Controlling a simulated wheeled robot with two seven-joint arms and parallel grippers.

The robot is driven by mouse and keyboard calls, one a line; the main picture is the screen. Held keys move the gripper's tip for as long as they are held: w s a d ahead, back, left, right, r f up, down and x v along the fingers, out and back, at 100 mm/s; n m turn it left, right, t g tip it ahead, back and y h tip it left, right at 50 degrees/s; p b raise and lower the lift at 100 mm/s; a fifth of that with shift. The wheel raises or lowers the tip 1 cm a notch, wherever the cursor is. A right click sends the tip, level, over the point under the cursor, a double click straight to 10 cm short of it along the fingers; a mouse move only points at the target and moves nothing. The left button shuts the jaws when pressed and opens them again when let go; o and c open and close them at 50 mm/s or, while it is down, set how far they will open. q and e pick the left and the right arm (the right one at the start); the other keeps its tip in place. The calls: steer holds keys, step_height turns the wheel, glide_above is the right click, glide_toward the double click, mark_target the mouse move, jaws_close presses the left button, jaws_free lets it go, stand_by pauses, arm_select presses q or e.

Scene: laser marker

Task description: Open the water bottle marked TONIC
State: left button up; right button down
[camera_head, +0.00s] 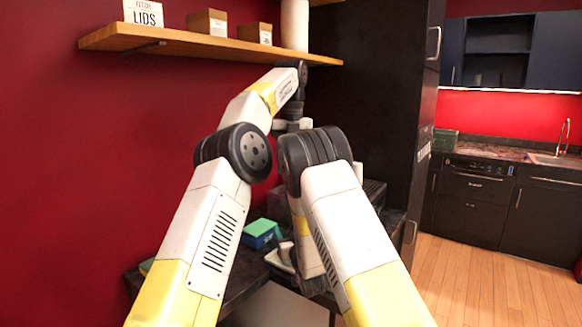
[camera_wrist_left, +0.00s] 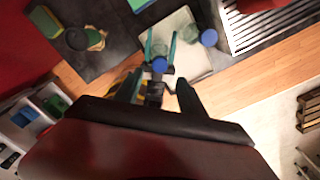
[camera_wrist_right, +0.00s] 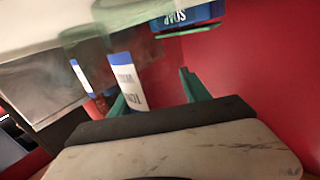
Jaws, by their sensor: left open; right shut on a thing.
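A clear bottle with a blue cap (camera_wrist_left: 160,64) shows below my left gripper in the left wrist view. In the right wrist view its white and blue label (camera_wrist_right: 127,80) appears upside down; the lettering is blurred but looks like TONIC. My right gripper (camera_wrist_right: 152,88) is shut on this bottle, its green fingers on either side. My left gripper (camera_wrist_left: 160,82) is open and empty above the cap, apart from it as far as I can tell. In the head view my arms hide the bottle and most of both grippers.
A second blue-capped bottle (camera_wrist_left: 208,37) stands close by, near a pale tray (camera_wrist_left: 198,68). A slatted rack (camera_wrist_left: 265,30) is beside it. A dark round cup (camera_wrist_left: 77,39) stands to the left. A wall shelf (camera_head: 215,42) with a LIDS card and boxes hangs above.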

arm_select(q)
steer(key=shift+f, duration=4)
steer(key=shift+c, duration=0.5)
jaws_close()
